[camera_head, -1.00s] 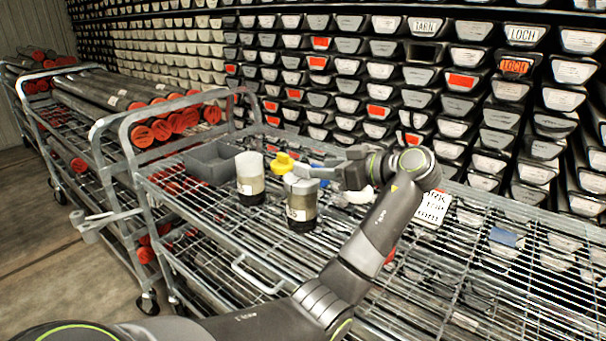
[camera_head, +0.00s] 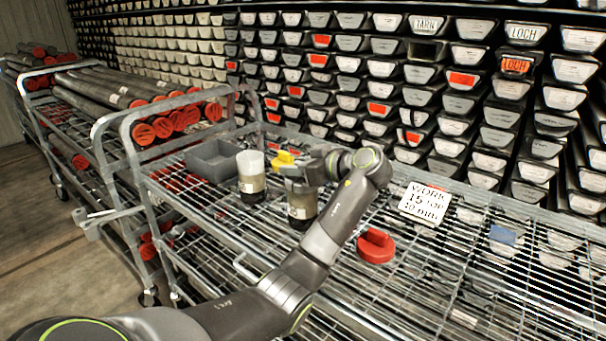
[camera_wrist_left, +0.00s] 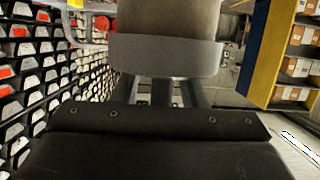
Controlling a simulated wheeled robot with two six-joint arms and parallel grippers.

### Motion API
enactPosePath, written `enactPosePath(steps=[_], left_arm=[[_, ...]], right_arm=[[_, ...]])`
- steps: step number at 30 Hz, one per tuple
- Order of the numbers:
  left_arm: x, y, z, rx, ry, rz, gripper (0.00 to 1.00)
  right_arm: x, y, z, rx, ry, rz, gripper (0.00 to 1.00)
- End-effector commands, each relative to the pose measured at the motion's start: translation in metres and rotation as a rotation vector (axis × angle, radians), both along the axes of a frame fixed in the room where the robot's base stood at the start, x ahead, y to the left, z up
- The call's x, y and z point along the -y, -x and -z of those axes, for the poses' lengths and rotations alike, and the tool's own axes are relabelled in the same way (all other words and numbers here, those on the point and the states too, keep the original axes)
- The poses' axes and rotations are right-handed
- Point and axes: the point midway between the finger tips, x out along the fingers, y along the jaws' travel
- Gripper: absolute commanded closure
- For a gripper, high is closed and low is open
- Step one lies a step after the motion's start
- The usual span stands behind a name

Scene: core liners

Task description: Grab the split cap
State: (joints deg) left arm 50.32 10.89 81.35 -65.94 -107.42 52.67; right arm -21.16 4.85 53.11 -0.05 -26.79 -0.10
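A red cap (camera_head: 376,245) with a raised grip lies on the wire shelf to the right of my left forearm. A yellow cap-like piece (camera_head: 283,160) shows beside my left gripper (camera_head: 297,171), partly hidden by it. I cannot tell which cap is split. The gripper points left, above or behind the nearer clear jar (camera_head: 300,210); contact is unclear. In the left wrist view, a brownish cylinder with a grey rim (camera_wrist_left: 165,55) fills the space ahead of the fingers. Their closure is unclear. My right gripper is out of view.
A second jar (camera_head: 251,178) and a grey open bin (camera_head: 212,160) stand to the left. A white printed card (camera_head: 425,203) and a blue piece (camera_head: 503,235) lie to the right. Metal trolley rails (camera_head: 190,95) rise at left. Much of the right shelf is clear.

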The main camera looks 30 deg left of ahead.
Motion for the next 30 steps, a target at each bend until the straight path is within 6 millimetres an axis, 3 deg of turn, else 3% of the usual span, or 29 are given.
enactPosePath(steps=[1, 9, 20, 30], left_arm=[[0.000, 0.000, 0.000, 0.000, 0.000, 0.000, 0.68], [0.000, 0.000, 0.000, 0.000, 0.000, 0.000, 1.00], [0.000, 0.000, -0.010, 0.002, -0.001, 0.000, 1.00], [0.000, 0.000, -0.075, 0.004, -0.002, 0.000, 1.00]], right_arm=[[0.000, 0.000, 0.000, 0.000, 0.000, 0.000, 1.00], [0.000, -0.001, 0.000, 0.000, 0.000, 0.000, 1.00], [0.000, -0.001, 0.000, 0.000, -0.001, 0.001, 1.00], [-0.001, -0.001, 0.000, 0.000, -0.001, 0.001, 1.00]])
